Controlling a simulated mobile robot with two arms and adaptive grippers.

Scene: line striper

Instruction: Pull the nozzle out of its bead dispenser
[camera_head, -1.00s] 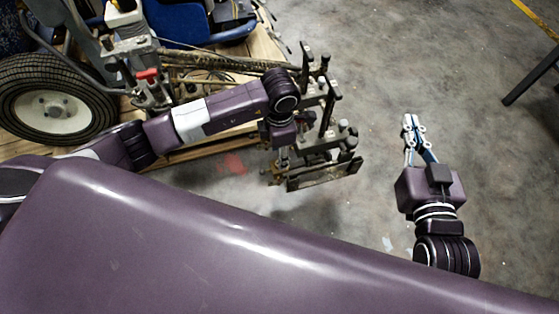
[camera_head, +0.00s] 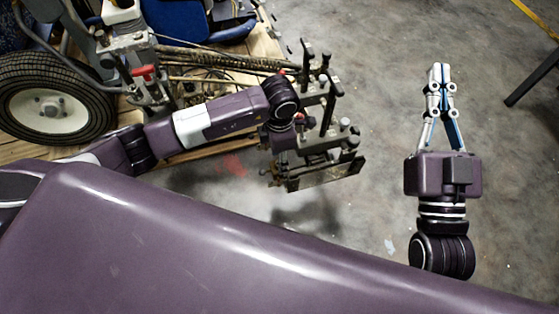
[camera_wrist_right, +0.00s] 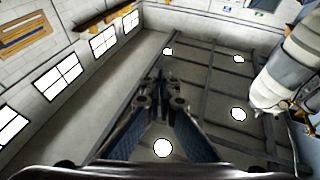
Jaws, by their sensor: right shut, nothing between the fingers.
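The line striper's metal bracket and lever assembly (camera_head: 322,172) stands at the middle of the head view. I cannot pick out the nozzle or the bead dispenser for certain among its parts. My left arm reaches over the assembly, with its wrist in front of it. The left gripper's fingers are hidden below that wrist, so their hold cannot be seen. My right gripper (camera_head: 440,68) is to the right of the assembly, well apart from it, over bare floor. Its fingers are shut and empty. In the right wrist view its fingertips (camera_wrist_right: 163,86) meet, with nothing between them.
The striper's wheel (camera_head: 50,110) and a wooden pallet (camera_head: 262,46) are at the upper left. A red and black lever part (camera_head: 144,72) stands near the wheel. Grey concrete floor (camera_head: 400,30) is clear around my right gripper. A dark leg (camera_head: 530,80) enters at the right edge.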

